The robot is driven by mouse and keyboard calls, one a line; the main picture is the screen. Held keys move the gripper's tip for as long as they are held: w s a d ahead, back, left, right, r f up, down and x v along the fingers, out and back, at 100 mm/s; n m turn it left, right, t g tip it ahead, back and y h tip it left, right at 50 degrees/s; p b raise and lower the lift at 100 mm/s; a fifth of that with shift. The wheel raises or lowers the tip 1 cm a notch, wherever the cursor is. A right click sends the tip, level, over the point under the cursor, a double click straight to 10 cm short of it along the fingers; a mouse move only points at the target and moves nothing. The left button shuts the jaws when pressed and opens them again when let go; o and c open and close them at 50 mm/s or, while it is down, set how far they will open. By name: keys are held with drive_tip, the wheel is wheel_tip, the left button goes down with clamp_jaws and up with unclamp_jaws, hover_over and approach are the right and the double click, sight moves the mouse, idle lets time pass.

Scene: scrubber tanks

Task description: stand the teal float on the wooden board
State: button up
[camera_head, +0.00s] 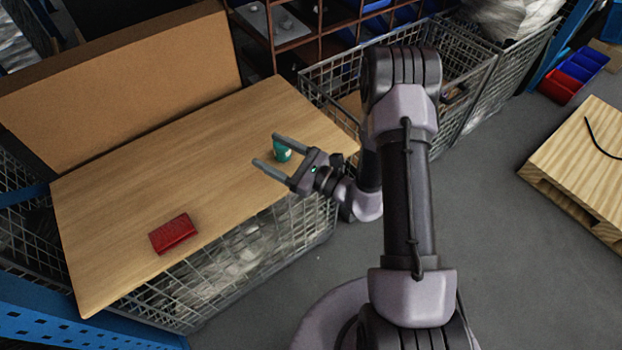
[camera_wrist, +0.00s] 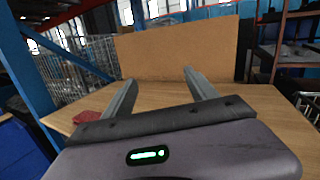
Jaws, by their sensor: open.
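The teal float (camera_head: 282,151) is small and shows in the head view near the right end of the wooden board (camera_head: 130,205). It appears between the two fingers of my gripper (camera_head: 265,150), partly covered by the far finger. The fingers are apart and reach left over the board. I cannot tell whether the float touches the board or whether it is upright. In the wrist view the fingers (camera_wrist: 158,76) are spread above the board (camera_wrist: 240,95), with nothing seen between them; the float does not show there.
A red block (camera_head: 173,234) lies on the board's front part; it also shows in the wrist view (camera_wrist: 87,115). A brown upright panel (camera_head: 120,85) closes the back. Wire mesh crates (camera_head: 470,85) stand behind. A wooden pallet (camera_head: 585,165) is at the right. The board's middle is clear.

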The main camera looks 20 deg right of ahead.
drive_tip(key=s+a+r+n+g+y, duration=0.45)
drive_tip(key=a+r+n+g, duration=0.2)
drive_tip(key=r, duration=0.25)
drive_tip(key=s+a+r+n+g+h, duration=0.25)
drive_tip(key=s+n+g, duration=0.2)
drive_tip(key=s, duration=0.25)
drive_tip(key=s+a+r+n+g+h, duration=0.1)
drive_tip(key=s+a+r+n+g, duration=0.15)
drive_tip(key=s+n+g, duration=0.35)
drive_tip(key=s+d+n+t+h, duration=0.3)
drive_tip(key=s+d+h, duration=0.3)
drive_tip(key=s+h, duration=0.15)
drive_tip(key=d+r+n+t+h, duration=0.2)
drive_tip(key=d+r+t+h, duration=0.2)
drive_tip(key=d, duration=0.3)
drive_tip(key=shift+r+t, duration=0.35)
drive_tip(key=shift+t, duration=0.45)
